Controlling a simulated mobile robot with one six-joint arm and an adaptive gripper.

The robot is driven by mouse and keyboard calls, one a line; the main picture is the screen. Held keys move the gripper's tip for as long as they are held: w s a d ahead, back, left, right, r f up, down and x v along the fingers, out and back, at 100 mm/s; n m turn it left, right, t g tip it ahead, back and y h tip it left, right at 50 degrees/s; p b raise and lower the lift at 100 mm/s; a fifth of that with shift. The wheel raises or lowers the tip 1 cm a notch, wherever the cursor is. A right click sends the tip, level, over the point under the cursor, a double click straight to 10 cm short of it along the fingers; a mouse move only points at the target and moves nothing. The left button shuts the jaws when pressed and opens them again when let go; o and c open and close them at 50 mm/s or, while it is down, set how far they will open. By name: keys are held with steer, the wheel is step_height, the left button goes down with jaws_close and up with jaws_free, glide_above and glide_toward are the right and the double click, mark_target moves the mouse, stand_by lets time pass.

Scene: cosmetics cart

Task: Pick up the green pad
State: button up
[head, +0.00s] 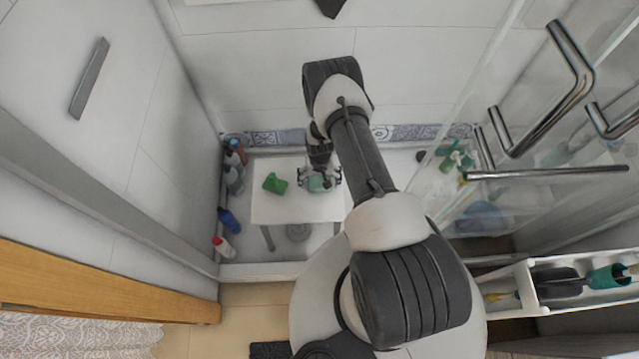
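A small white table (265,210) stands in the shower tray. A bright green piece (275,183) lies on its left part. A paler green thing (317,185) shows on the right part, directly under my gripper (320,178). I cannot tell for sure which of the two is the green pad. My gripper points down over the table with its fingers spread to either side of the paler green thing. Whether they touch it is too small to tell. My gripper and wrist partly hide it.
Several bottles (234,180) line the left wall, including a blue one (229,220) and a white one with a red cap (222,247). A glass door with metal handles (570,85) is on the right. A white caddy (530,290) stands at lower right.

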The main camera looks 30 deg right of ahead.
mark_target(319, 181)
steer(key=c, duration=1)
steer(key=shift+r, duration=0.1)
step_height(319, 181, up, 20)
steer(key=p, duration=0.6)
